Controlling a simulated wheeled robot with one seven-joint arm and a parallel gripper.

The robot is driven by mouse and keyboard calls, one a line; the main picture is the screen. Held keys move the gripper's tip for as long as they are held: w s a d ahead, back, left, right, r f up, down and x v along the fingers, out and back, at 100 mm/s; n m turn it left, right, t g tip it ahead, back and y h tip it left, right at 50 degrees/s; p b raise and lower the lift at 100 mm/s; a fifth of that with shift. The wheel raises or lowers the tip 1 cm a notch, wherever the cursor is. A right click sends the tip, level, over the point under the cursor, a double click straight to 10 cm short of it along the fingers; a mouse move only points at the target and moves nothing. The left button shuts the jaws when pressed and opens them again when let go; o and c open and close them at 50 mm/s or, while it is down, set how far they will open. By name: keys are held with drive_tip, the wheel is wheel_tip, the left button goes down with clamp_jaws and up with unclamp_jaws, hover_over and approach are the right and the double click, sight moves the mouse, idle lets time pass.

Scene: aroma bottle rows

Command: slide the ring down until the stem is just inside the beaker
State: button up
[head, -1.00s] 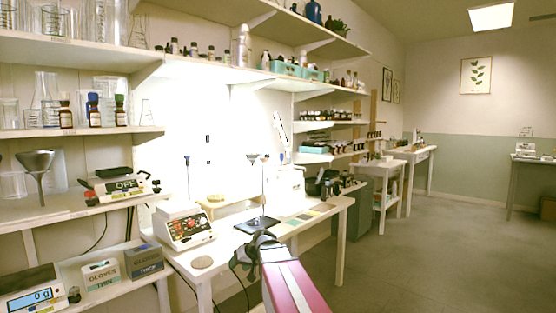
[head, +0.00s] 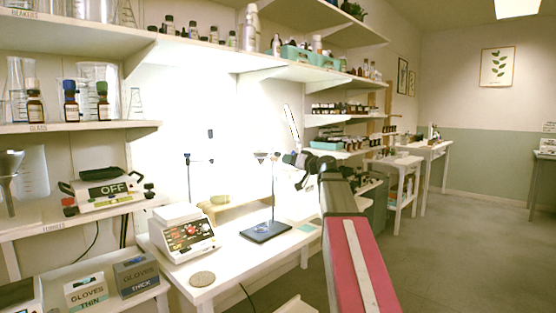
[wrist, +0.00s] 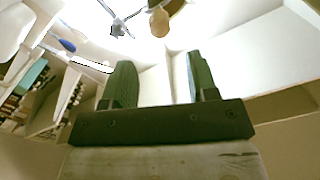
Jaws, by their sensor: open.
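A ring stand's thin rod (head: 273,190) rises from a dark base plate (head: 265,232) on the white bench. Near the rod's top is the ring with a small funnel (head: 262,157); its stem is too small to make out. A small, low bluish shape on the base plate, perhaps the beaker (head: 262,227), is hard to read. My gripper (head: 290,158) is at about ring height, just right of the rod in the picture. In the wrist view my gripper (wrist: 160,65) has its two green fingers apart, with nothing held between them.
A white instrument with red controls (head: 188,235) stands left of the stand. A round cork-coloured mat (head: 202,279) lies at the bench's front. A shelf of bottles (head: 345,112) is behind my arm. Floor to the right is clear.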

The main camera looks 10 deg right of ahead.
sight(278, 159)
drive_tip(key=x, duration=0.9)
drive_tip(key=shift+w+a+f, duration=0.1)
drive_tip(key=shift+w+a, duration=0.15)
drive_tip(key=shift+c, duration=0.3)
clamp_jaws()
